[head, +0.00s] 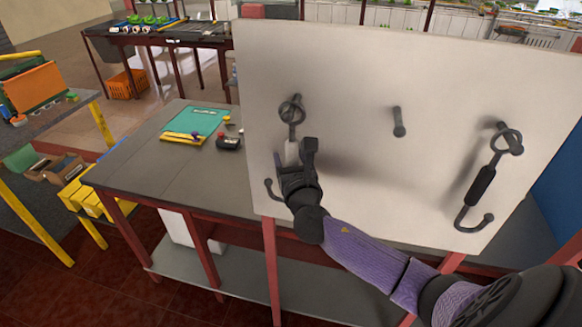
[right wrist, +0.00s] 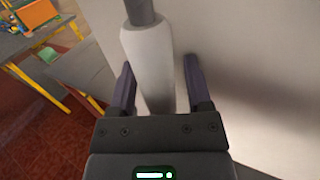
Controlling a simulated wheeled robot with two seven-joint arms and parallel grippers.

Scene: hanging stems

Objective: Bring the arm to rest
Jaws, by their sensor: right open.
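My right gripper (head: 294,159) is at the left part of the upright white board (head: 400,60). Its jaws are open around a hanging stem with a white grip (head: 291,151). In the right wrist view, the white grip (right wrist: 146,55) lies between the two dark fingers (right wrist: 158,82), with a gap to the right finger; contact on the left side is unclear. The stem's ring (head: 291,110) hangs on a peg, and its hook shows below, left of my gripper. My left gripper is not in view.
A second stem with a black grip (head: 482,185) hangs at the board's right. A bare peg (head: 399,124) sticks out between them. A grey table (head: 150,165) stands left of the board, with a green mat (head: 195,121) and small items on it.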

